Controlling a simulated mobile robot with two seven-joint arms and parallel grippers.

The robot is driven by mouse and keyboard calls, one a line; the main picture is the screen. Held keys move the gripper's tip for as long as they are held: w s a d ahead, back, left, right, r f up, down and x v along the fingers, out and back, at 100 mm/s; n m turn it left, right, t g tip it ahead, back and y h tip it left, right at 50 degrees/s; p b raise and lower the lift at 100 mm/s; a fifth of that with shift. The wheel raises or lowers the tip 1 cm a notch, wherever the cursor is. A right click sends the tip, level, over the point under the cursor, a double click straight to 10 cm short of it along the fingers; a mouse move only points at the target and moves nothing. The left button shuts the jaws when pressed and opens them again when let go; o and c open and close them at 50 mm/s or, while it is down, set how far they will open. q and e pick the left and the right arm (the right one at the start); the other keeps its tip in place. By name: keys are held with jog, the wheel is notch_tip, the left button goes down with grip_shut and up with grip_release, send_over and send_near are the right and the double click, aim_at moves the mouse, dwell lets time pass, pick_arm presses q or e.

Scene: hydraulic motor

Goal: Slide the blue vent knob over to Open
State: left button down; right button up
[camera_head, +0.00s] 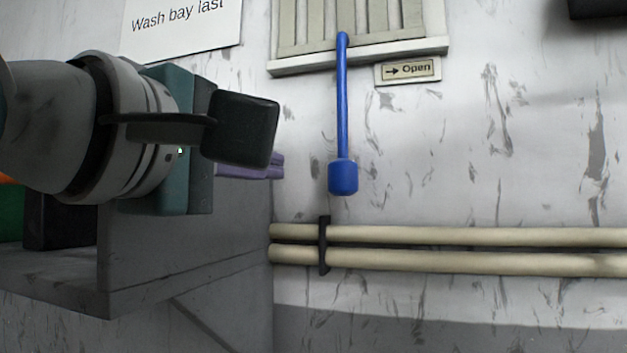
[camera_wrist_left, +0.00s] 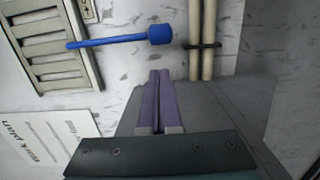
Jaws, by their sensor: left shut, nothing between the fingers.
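The blue vent knob (camera_head: 343,177) hangs at the lower end of a blue rod (camera_head: 343,100) that comes down from the slatted vent (camera_head: 350,25) on the wall. A small label (camera_head: 408,70) with an arrow pointing right and the word Open is to the right of the rod. My left gripper (camera_head: 282,167) is shut and empty, its purple fingers to the left of the knob and apart from it in the picture. The left wrist view shows the knob (camera_wrist_left: 159,34) beyond the shut fingertips (camera_wrist_left: 160,75). My right gripper is in neither view.
Two cream pipes (camera_head: 450,237) run along the wall below the knob, with a black clamp (camera_head: 323,245) around them. A grey box or shelf (camera_head: 190,255) is below my left arm. A paper sign (camera_head: 180,25) is at the upper left. The wall right of the knob is clear.

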aim_at(336, 175)
pick_arm(q)
jog(key=shift+s, duration=0.1)
jog(key=p+x, duration=0.6)
jog(key=x, duration=0.4)
dwell(0.4)
jog(key=shift+s+d+f+b, duration=0.15)
jog(key=shift+d+b, duration=0.15)
jog(key=shift+d, duration=0.2)
jog(key=shift+s+d+b, duration=0.15)
jog(key=shift+d+b, duration=0.15)
jog(key=shift+d, duration=0.2)
jog(key=shift+s+d, duration=0.1)
jog(key=shift+d, duration=0.25)
